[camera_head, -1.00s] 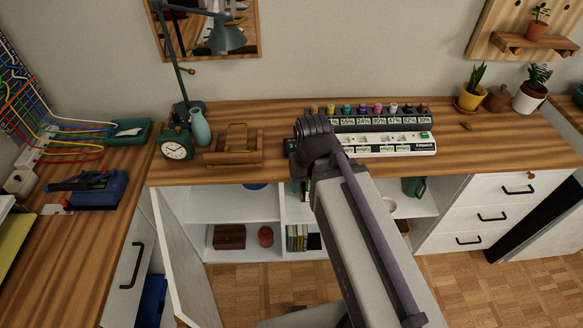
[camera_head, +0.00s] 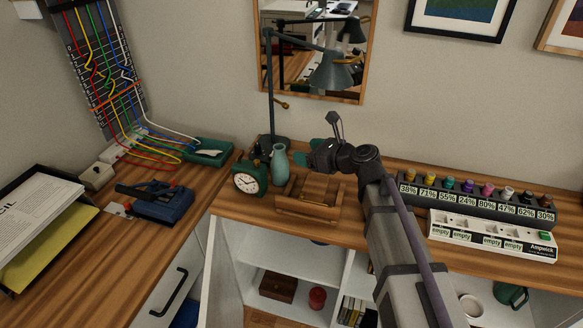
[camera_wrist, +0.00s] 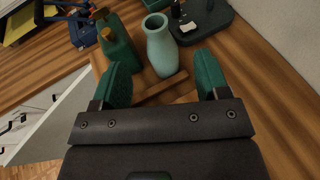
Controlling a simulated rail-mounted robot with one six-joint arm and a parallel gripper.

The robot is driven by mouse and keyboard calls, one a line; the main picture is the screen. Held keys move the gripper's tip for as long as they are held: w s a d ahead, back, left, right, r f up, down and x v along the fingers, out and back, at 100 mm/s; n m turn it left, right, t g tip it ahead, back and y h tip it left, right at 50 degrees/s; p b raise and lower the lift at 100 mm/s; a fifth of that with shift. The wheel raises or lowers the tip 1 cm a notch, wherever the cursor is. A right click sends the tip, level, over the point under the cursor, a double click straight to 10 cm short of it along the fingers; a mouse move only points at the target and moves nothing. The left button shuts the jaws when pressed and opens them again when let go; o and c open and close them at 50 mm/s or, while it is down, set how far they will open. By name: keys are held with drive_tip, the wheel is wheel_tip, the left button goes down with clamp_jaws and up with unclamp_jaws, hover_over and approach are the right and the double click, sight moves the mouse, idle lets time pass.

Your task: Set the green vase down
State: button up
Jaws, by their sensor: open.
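The green vase (camera_head: 281,163), pale blue-green with a narrow neck, stands upright on the desk between the clock and the wooden tray. My gripper (camera_head: 308,152) is just right of the vase, with its green fingers pointing towards it. In the wrist view the vase (camera_wrist: 161,52) appears centred ahead, between the two spread fingertips (camera_wrist: 162,62). The gripper is open and empty. The vase looks just beyond the fingertips; I cannot tell the exact gap. The fingers do not appear to touch it.
A green alarm clock (camera_head: 250,178) stands close left of the vase. The lamp (camera_head: 272,100) rises behind it. A wooden tray (camera_head: 309,202) lies below my gripper. A white power strip (camera_head: 490,236) and a row of small bottles on a dark rack (camera_head: 475,204) are right.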

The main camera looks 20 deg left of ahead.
sight(283, 149)
drive_tip(key=b+x, duration=0.1)
drive_tip(key=x, duration=0.2)
drive_tip(key=b+x, duration=0.1)
drive_tip(key=x, duration=0.3)
drive_tip(key=b+x, duration=0.1)
drive_tip(key=x, duration=0.2)
drive_tip(key=shift+s+a+f, duration=0.2)
drive_tip(key=shift+a+f, duration=0.05)
drive_tip(key=shift+a, duration=0.25)
drive_tip(key=shift+r, duration=0.1)
clamp_jaws()
